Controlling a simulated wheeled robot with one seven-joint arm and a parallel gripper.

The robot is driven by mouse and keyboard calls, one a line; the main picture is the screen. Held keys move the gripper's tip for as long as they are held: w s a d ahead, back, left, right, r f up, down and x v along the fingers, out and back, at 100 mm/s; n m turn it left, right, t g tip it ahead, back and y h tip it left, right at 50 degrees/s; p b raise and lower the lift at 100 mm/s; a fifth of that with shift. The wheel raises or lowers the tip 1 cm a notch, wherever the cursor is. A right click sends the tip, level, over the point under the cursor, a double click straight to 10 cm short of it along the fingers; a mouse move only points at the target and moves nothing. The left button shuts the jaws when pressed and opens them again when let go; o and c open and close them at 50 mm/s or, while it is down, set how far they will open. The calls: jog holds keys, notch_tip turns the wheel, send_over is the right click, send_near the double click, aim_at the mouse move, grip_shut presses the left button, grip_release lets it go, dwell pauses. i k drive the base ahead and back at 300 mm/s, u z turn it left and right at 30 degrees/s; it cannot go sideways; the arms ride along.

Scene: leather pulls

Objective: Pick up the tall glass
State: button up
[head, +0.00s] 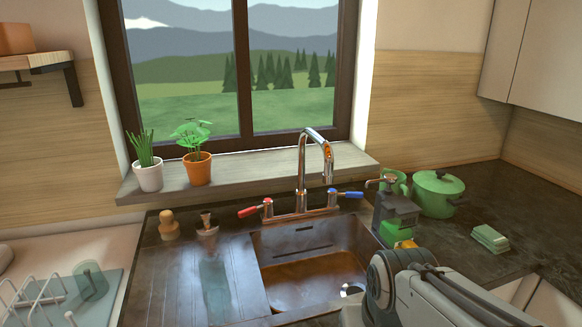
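A faint, tall, bluish see-through shape (215,287) shows on the ribbed drainboard left of the sink basin. It looks like a tall glass, but I cannot tell it surely from a reflection. A round greenish see-through piece (90,281) is at the white dish rack at lower left; its full shape is unclear. My arm shows at the lower right, in front of the counter to the right of the basin.
The copper-brown sink (312,273) has a tall chrome faucet (301,175). A dark dispenser (396,212), a green pot (436,194) and a green sponge (490,238) stand to the right. Potted plants (198,168) line the sill. A wooden-topped stopper (168,225) stands behind the drainboard.

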aim_at(216, 290)
jog(key=u, duration=0.3)
jog(key=k, duration=0.7)
jog(key=u, duration=0.55)
jog(key=k, duration=0.55)
jog(key=z, duration=0.35)
jog(key=i, duration=0.7)
jog(key=u, duration=0.25)
